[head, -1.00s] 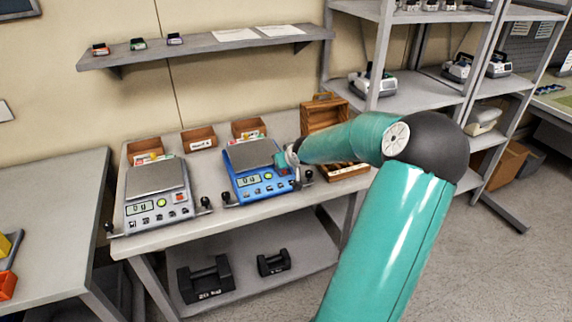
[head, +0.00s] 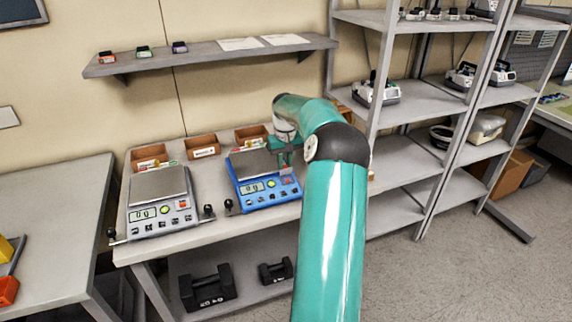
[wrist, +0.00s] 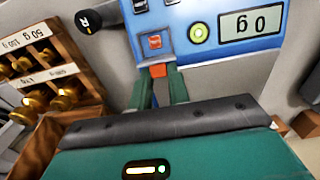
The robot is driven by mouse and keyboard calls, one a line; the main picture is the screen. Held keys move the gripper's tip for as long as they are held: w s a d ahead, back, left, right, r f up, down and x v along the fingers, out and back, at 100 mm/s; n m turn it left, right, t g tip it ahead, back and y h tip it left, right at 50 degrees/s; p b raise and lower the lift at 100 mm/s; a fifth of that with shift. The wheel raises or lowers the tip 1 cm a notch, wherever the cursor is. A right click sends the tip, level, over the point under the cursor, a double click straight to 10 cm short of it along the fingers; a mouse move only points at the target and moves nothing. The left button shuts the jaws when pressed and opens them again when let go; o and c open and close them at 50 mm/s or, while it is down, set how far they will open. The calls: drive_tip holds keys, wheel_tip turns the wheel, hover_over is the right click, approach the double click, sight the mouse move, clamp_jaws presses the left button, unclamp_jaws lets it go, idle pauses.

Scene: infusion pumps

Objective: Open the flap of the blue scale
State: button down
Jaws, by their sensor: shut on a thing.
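The blue scale (head: 264,194) stands on the table, right of a grey scale, with its weighing plate on top and a lit display. In the wrist view the blue scale (wrist: 209,38) appears upside down, with its display, a round green button and a red switch (wrist: 155,41). My gripper (head: 286,162) is at the scale's right side, pointing down. In the wrist view my gripper (wrist: 160,80) is shut on a small orange-red tab (wrist: 158,70) near the scale's edge. I cannot tell whether this tab belongs to the flap. My arm hides part of the scale's right side.
The grey scale (head: 160,197) stands to the left. Small wooden boxes (head: 202,146) line the table's back. A wooden weight rack (wrist: 50,65) with brass weights and a black knob (wrist: 88,20) are close to my gripper. Black weights (head: 207,288) lie on the lower shelf.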

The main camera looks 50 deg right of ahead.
drive_tip(key=shift+w+d+f+g+y, duration=0.15)
drive_tip(key=shift+w+g+y, duration=0.2)
drive_tip(key=shift+g, duration=0.35)
drive_tip(key=c, duration=1.3)
unclamp_jaws()
drive_tip(key=shift+w+d+r, duration=0.15)
drive_tip(key=shift+w+r, duration=0.05)
drive_tip(key=shift+r, duration=2.1)
drive_tip(key=shift+w+d+r, duration=0.15)
drive_tip(key=shift+w+r, duration=0.1)
drive_tip(key=shift+r, duration=2)
drive_tip(key=shift+w+d+r, duration=0.15)
drive_tip(key=shift+w+r, duration=0.05)
drive_tip(key=shift+r, duration=2.1)
